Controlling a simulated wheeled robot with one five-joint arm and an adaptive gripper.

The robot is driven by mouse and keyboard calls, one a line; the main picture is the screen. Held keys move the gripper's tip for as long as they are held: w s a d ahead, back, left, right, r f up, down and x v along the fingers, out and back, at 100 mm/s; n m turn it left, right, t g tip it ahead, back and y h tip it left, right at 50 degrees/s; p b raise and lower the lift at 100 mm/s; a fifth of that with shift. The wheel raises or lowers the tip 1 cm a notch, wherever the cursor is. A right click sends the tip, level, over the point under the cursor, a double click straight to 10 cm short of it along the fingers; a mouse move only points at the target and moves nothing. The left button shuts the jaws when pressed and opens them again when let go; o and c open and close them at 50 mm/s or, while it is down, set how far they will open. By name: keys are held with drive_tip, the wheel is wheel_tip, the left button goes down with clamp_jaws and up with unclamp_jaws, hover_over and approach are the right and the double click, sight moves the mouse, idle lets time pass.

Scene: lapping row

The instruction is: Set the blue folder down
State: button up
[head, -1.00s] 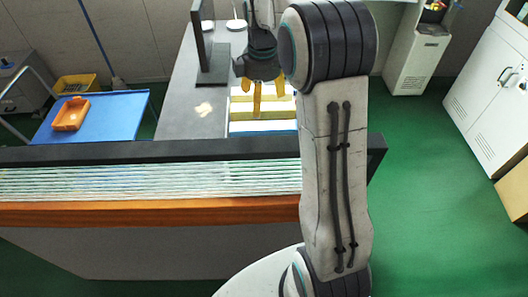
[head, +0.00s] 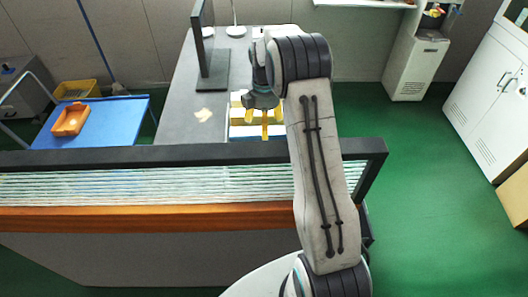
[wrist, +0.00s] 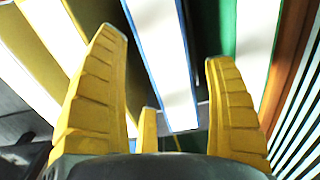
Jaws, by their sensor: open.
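The blue folder (wrist: 160,55) shows in the wrist view as a white page block with thin blue edges. It lies in the space between my yellow fingers, with gaps visible on both sides near the tips. My gripper (wrist: 170,85) is open. In the head view my gripper (head: 265,125) points down over the folders at the near end of the grey table. I cannot make out the blue folder there, as the gripper and the dark rail hide part of that area.
Yellow folders (wrist: 50,25) stand left of the blue one, a green folder (wrist: 228,30) right. A barrier with a dark rail (head: 200,152) crosses in front. A monitor (head: 202,45) stands on the grey table (head: 185,125). An orange tray (head: 71,118) lies on a blue surface (head: 115,120).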

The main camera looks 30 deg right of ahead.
drive_tip(key=shift+f, duration=1.4)
drive_tip(key=shift+w, duration=0.1)
drive_tip(key=c, duration=1.1)
